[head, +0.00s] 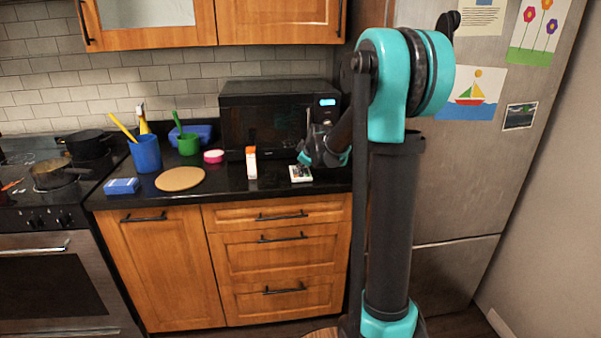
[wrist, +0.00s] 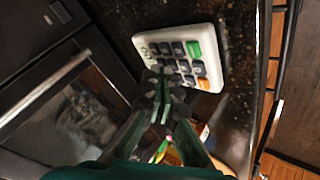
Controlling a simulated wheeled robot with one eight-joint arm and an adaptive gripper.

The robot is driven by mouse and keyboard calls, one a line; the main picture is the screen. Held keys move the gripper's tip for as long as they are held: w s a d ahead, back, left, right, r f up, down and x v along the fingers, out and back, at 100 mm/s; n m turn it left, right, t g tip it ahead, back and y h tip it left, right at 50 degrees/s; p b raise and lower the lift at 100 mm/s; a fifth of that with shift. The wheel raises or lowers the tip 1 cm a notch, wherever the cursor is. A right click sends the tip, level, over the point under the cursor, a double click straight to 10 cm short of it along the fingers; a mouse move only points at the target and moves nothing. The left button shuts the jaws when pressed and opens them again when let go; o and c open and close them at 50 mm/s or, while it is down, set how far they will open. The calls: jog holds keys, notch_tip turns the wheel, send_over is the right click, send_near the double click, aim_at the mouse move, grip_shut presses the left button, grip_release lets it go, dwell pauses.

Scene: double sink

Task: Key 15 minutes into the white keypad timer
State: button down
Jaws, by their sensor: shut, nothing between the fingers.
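The white keypad timer (head: 301,177) lies on the black counter in front of the microwave, near the counter's right end. In the wrist view the timer (wrist: 207,36) shows rows of dark keys, a green key at one corner and an orange key at another. My gripper (wrist: 160,82) is shut and empty. Its fingertips are in front of the keypad's near-left keys and hide some of them. I cannot tell whether they touch a key. In the head view my gripper (head: 304,157) is just above and behind the timer, partly hidden by my own arm. The timer's display cannot be made out.
The black microwave (head: 265,117) stands close behind the timer. The fridge (head: 450,175) is to the right.

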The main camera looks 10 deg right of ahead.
aim_at(301, 173)
jog(key=shift+r, duration=0.5)
jog(key=shift+r, duration=2.5)
jog(key=s+d+f+m+g, duration=0.1)
jog(key=s+f+m, duration=0.2)
jog(key=s, duration=1)
jog(key=s+d+f+m+g+h, duration=0.1)
jog(key=s+f+m, duration=0.3)
jog(key=s+f, duration=0.6)
jog(key=s+d+f+m+g+h, duration=0.1)
jog(key=s+f+m, duration=0.3)
jog(key=s, duration=1.4)
notch_tip(301, 173, down, 3)
jog(key=shift+d+r+g, duration=0.15)
jog(key=shift+d+g, duration=0.35)
jog(key=shift+g, duration=0.4)
